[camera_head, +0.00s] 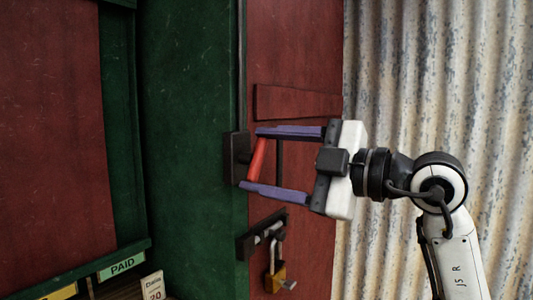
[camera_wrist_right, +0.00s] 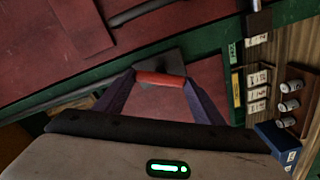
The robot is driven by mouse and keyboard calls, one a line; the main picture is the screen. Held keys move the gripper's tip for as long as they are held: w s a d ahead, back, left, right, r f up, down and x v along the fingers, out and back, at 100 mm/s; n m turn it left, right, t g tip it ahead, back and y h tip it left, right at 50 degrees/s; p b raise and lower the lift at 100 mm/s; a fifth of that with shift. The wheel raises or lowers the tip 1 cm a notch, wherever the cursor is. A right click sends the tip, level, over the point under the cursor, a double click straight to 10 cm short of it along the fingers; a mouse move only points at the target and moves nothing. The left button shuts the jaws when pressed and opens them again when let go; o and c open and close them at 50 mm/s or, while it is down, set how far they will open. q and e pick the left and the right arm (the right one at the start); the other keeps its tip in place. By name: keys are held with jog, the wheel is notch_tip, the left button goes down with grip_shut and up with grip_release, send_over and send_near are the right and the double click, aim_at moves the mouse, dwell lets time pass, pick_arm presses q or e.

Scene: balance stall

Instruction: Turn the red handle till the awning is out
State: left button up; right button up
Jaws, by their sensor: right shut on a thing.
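The red handle (camera_head: 257,160) is a short red bar beside a dark mounting plate (camera_head: 237,158) on the green post. My right gripper (camera_head: 250,158) reaches in from the right, with one purple finger at the top end of the bar and one at the bottom end. It is shut on the handle. In the right wrist view the red handle (camera_wrist_right: 160,78) spans the gap between the two fingertips, with a dark bracket behind it. My left gripper is not in view. I cannot make out the awning in either view.
Below the handle a bolt holds a brass padlock (camera_head: 275,272). A corrugated metal sheet (camera_head: 420,80) stands behind my right arm. A PAID sign (camera_head: 122,264) and cards sit at lower left. The right wrist view shows several cans (camera_wrist_right: 290,87) on a shelf and a blue box (camera_wrist_right: 278,141).

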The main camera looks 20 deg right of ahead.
dwell(0.6)
jog(key=o, duration=1.1)
jog(key=shift+c, duration=0.2)
jog(key=b+v, duration=0.1)
jog(key=v, duration=0.9)
jog(key=shift+s+d, duration=0.1)
jog(key=shift+s, duration=0.05)
